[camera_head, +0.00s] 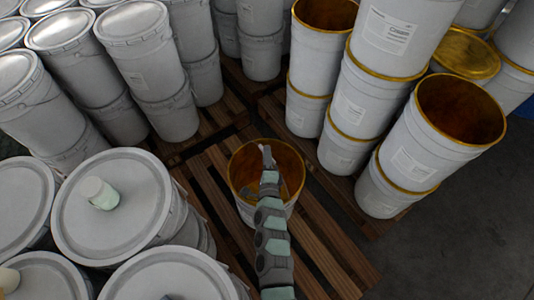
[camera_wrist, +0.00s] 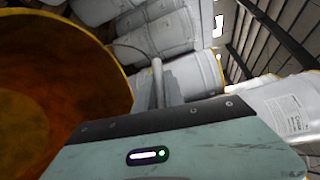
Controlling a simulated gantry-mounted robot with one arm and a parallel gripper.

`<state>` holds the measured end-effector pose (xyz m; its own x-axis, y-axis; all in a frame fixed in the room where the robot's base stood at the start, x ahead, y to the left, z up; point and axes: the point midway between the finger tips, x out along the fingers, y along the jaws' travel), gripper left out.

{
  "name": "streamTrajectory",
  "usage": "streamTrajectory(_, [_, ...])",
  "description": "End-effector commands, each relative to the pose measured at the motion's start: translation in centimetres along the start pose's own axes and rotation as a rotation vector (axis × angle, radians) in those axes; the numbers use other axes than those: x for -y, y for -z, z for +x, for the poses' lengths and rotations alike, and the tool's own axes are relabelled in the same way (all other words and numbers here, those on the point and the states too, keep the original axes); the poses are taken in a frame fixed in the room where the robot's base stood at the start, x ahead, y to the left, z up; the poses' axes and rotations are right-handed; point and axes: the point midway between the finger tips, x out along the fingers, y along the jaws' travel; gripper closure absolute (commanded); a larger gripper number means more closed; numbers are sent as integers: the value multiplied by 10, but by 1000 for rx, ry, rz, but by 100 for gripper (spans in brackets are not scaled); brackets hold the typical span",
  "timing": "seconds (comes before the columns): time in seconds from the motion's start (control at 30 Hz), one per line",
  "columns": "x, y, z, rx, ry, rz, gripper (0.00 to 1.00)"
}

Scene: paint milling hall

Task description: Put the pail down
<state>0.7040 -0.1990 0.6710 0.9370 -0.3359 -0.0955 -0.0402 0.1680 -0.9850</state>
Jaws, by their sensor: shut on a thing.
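The pail (camera_head: 243,172) is white outside with a yellow rim and a rusty-orange inside. It appears over the wooden pallet (camera_head: 318,245) in the middle of the head view, mouth up. Whether its bottom touches the slats cannot be seen. My arm crosses in front of it, and my gripper (camera_head: 267,155) is at the pail, shut on it; the grip point itself is hard to make out. In the wrist view, the pail's inside (camera_wrist: 55,85) fills the left, beside my gripper (camera_wrist: 158,85).
Stacked open pails (camera_head: 382,95) with yellow rims stand at right and behind. Lidded pails (camera_head: 150,55) crowd the left and back. A small jar (camera_head: 98,192) sits on a near-left lid (camera_head: 140,215). Bare slats show at front right, with grey floor (camera_head: 440,255) beyond.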

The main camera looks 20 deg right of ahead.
Motion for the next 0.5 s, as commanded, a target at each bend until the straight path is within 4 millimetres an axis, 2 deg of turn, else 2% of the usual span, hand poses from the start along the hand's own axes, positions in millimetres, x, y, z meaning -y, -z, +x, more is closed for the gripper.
streamTrajectory(0.23, [-8,2,2,-1,10,-1,100])
streamTrajectory(0.5, [-43,7,6,0,8,-3,100])
